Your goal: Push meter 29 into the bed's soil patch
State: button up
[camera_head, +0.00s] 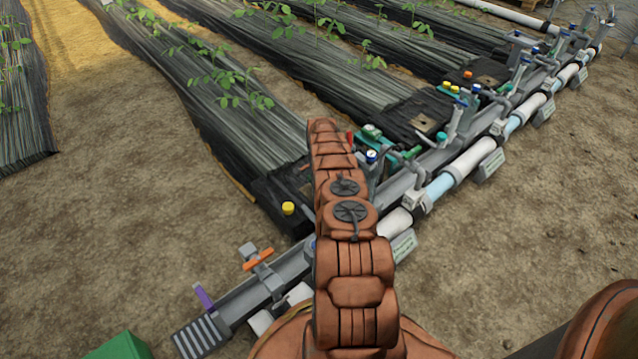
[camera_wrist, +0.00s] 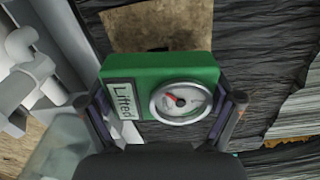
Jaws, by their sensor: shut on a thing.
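A green box-shaped meter (camera_wrist: 140,72) with a round white dial and a red needle fills the middle of the wrist view. Its label reads "Lifted"; I see no number 29. My gripper (camera_wrist: 163,103) is shut on it, with one dark finger at each side. A brown soil patch (camera_wrist: 150,28) in the black bed cover shows just beyond the meter. The meter's lower end is hidden, so I cannot tell whether it touches anything. In the head view my arm covers the gripper, and I cannot make out the held meter there.
Grey and white pipework (camera_wrist: 30,75) runs close by on the left in the wrist view. In the head view the pipe skid (camera_head: 440,185) crosses diagonally, with valves along it. Black-covered beds (camera_head: 230,100) with seedlings lie behind. A yellow cap (camera_head: 288,208) stands near the bed's end.

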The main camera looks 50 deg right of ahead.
jog(key=shift+f+b, duration=0.6)
jog(key=shift+f, duration=0.7)
jog(key=o, duration=0.9)
jog(key=shift+r, duration=0.1)
jog(key=shift+r+p, duration=1.7)
jog(key=shift+r, duration=2.25)
